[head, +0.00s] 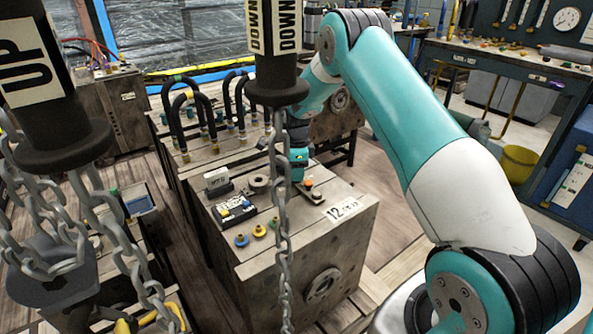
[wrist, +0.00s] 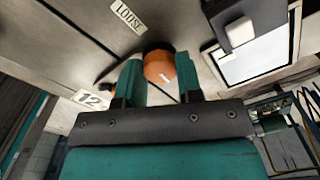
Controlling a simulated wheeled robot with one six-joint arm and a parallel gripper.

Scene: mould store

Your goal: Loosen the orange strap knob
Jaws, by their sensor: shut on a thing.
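The orange strap knob (wrist: 159,66) sits on top of the grey mould block (head: 258,257). In the wrist view it lies between the two teal fingers of my gripper (wrist: 158,80), which are shut on it. A pale mark shows on the knob's face, and a "LOOSE" label (wrist: 128,15) is on the surface near it, with a dark curved line between them. In the head view the knob (head: 309,184) shows as a small orange spot on a dark strap plate (head: 313,195), just below my gripper (head: 300,178). My arm hides part of the block's far side.
Hanging chains (head: 283,230) and the "DOWN" pendant (head: 273,60) cross in front of the block. Black hoses (head: 190,110) stand on the block behind. A "12" label (head: 342,210), coloured plugs (head: 259,231) and a small white-topped box (head: 216,180) are on the near block.

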